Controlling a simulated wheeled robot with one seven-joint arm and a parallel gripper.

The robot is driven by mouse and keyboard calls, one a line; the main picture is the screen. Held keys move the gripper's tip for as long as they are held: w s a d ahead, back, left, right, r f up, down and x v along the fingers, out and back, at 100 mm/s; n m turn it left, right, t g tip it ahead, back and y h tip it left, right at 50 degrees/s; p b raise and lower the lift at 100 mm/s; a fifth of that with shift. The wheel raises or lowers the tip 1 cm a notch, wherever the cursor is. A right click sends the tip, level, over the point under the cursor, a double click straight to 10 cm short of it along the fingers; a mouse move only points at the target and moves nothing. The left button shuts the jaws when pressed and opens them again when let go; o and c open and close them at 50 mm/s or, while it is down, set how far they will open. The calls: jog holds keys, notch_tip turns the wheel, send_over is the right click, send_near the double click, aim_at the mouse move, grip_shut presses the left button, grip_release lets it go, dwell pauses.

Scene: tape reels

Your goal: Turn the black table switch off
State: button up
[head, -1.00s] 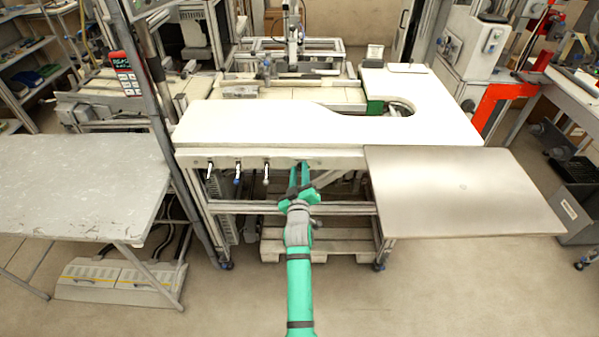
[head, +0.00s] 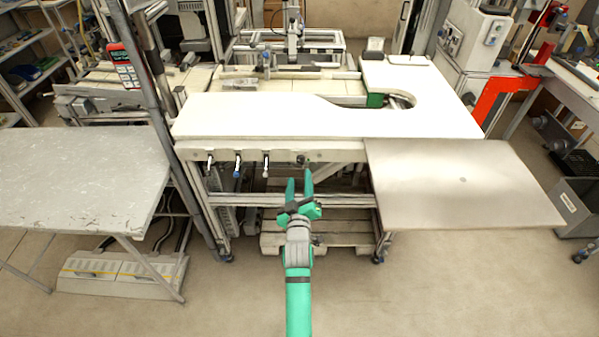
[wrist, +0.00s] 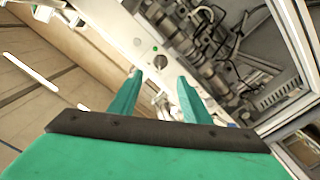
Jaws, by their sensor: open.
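The black table switch (head: 301,160) is a small dark knob on the front rail of the white-topped table, right of the hanging levers. Its setting is too small to read. My green gripper (head: 299,178) is open and empty, just below and in front of the switch, its fingers pointing at the rail and apart from it. In the wrist view my open gripper (wrist: 158,80) points toward the pale rail (wrist: 110,22), which carries a small green spot (wrist: 137,42).
Three hanging levers (head: 237,163) sit on the rail to the left. A grey metal plate (head: 465,190) juts out to the right, and a grey table (head: 75,180) stands at the left. A wooden pallet (head: 330,233) lies under the frame. The floor in front is clear.

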jog(key=shift+s, duration=1.45)
jog(key=s+f+m+g, duration=0.15)
jog(key=s+f, duration=0.35)
jog(key=s, duration=0.8)
jog(key=s+f+m, duration=0.2)
jog(key=s+f, duration=0.3)
jog(key=s, duration=0.8)
jog(key=s+r+m, duration=0.2)
jog(key=s+r, duration=0.2)
jog(key=s, duration=0.8)
jog(key=s+r+m+g, duration=0.1)
jog(key=s+r, duration=0.2)
jog(key=s, duration=0.8)
jog(key=shift+s+d+r+m, duration=0.35)
jog(key=shift+d, duration=0.05)
jog(key=c, duration=0.3)
jog(key=shift+w, duration=0.1)
